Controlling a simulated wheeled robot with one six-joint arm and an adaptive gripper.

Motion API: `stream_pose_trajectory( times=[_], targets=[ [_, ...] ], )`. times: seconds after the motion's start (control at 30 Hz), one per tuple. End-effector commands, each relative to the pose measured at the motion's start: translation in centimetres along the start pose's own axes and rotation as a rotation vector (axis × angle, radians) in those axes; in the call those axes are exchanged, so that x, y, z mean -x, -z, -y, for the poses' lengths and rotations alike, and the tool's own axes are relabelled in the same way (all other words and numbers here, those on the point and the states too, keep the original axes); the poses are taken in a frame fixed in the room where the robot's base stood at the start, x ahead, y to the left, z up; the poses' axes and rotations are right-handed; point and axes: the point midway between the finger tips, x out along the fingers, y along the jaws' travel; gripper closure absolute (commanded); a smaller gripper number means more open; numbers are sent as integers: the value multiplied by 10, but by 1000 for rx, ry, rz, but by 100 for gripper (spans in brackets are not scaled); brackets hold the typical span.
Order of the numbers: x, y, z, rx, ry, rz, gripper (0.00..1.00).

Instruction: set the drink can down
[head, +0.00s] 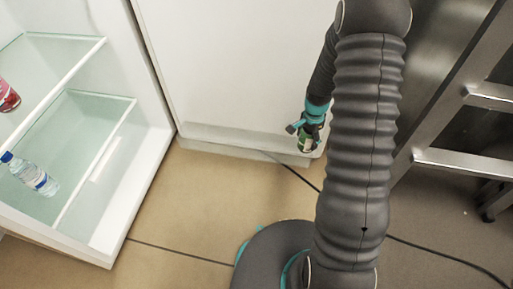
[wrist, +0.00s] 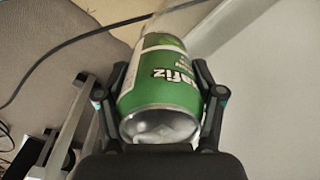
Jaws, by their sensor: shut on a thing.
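A green and white drink can (wrist: 162,84) with a silver end is between the fingers of my gripper (wrist: 164,95) in the wrist view. My gripper is shut on it, with a black finger on each side. In the head view my gripper (head: 305,131) is small, at the end of my arm, in front of the white panel, and the green can (head: 307,143) shows only partly below the fingers. I cannot tell how far the can is above the floor.
An open white fridge (head: 85,150) with glass shelves stands at left. It holds a water bottle (head: 30,173) and a red item (head: 7,97). A metal ladder (head: 465,115) stands at right. A black cable (head: 425,252) crosses the floor. Tan floor (head: 195,210) is clear near the fridge.

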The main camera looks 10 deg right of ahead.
Motion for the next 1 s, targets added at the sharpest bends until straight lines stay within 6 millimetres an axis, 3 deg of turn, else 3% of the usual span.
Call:
stream_pose_trajectory(
  times=[0.5,0.77,1.0],
  targets=[
    [-57,-49,82,6,0,0,91],
    [-67,-56,94,3,0,0,91],
    [-97,-56,94,3,-2,1,91]
  ],
)
